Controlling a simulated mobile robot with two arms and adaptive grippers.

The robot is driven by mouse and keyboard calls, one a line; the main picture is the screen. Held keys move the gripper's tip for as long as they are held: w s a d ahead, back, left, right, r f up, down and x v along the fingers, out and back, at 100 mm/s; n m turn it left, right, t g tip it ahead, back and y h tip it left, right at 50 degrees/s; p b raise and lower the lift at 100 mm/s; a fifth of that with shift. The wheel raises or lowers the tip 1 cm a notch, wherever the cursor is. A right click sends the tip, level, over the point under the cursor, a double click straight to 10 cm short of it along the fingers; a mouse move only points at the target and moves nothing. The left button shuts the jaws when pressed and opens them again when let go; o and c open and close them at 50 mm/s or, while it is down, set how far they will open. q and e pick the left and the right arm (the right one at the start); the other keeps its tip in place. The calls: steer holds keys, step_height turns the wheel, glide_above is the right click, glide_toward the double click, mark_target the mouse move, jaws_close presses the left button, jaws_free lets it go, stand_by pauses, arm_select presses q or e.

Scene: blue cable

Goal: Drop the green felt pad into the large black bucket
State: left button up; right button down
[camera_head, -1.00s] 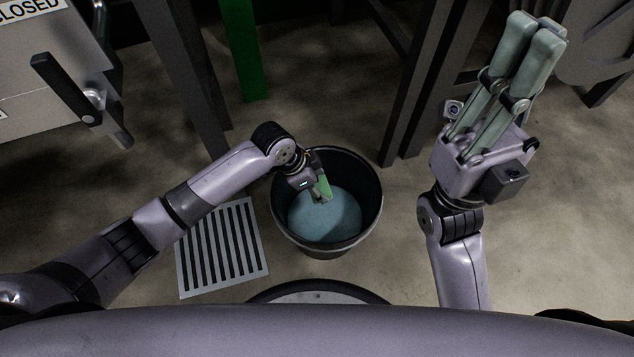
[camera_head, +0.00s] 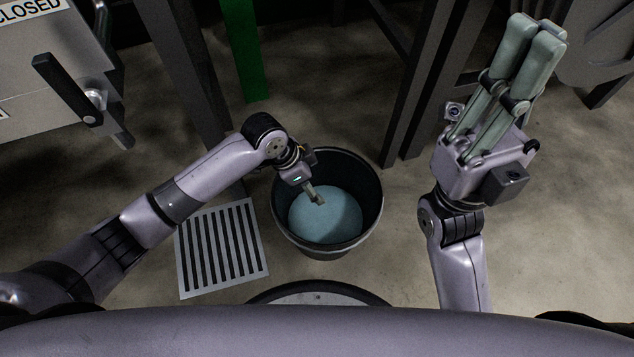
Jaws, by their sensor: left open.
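The large black bucket (camera_head: 376,208) stands upright on the floor in the middle of the head view, with a pale blue round surface (camera_head: 326,222) inside it. My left gripper (camera_head: 318,198) reaches over the bucket's left rim and points down into its opening. It is open, and no pad shows at its fingers. The green felt pad is not visible in the present view; I cannot tell where it lies. My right gripper (camera_head: 534,32) is raised at the right, well away from the bucket, with its pale fingers side by side and nothing between them.
A striped floor grate (camera_head: 222,248) lies left of the bucket. Dark metal legs (camera_head: 430,80) and a green post (camera_head: 244,50) stand behind it. A grey cabinet with a black handle (camera_head: 66,88) is at the upper left. Floor right of the bucket is clear.

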arm_select(q)
steer(key=v, duration=0.8)
steer(key=shift+r, duration=0.25)
